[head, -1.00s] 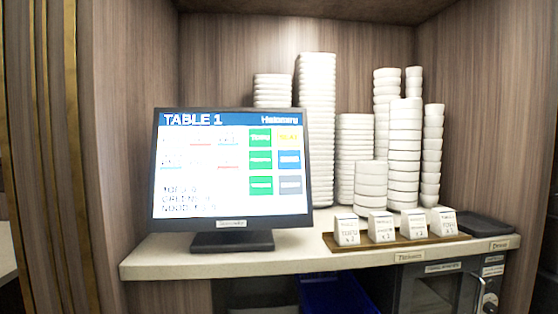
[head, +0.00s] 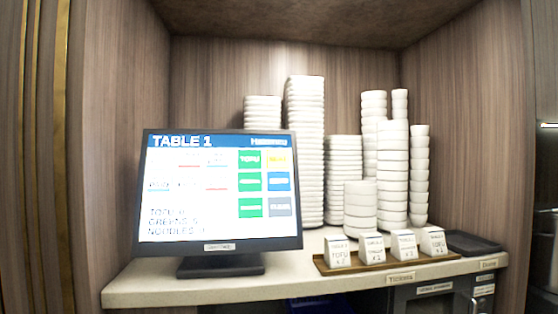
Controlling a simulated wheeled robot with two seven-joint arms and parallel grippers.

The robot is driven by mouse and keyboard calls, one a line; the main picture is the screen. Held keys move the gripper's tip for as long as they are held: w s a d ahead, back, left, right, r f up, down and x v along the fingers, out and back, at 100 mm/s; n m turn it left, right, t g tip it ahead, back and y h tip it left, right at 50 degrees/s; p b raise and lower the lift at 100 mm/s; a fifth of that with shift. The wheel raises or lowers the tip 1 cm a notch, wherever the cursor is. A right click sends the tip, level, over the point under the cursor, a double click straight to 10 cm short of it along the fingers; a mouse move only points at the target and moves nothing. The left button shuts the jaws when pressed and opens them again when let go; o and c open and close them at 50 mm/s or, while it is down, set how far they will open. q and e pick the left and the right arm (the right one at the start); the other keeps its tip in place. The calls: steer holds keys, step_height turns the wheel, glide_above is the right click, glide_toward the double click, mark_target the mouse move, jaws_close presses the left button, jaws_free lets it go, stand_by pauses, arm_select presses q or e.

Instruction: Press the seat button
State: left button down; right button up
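A touchscreen monitor (head: 218,190) stands on the left part of the counter, tilted slightly back. Its header reads "TABLE 1". The small labels are blurred, so I cannot tell which one is the seat button. Text at the lower left of the screen lists tofu, greens and noodles. Neither of my grippers is in view.
Tall stacks of white bowls and dishes (head: 305,150) stand behind and right of the monitor. A wooden tray (head: 390,263) holds several small labelled boxes (head: 372,248) at the counter (head: 190,288) front. A dark tray (head: 474,243) lies at the right.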

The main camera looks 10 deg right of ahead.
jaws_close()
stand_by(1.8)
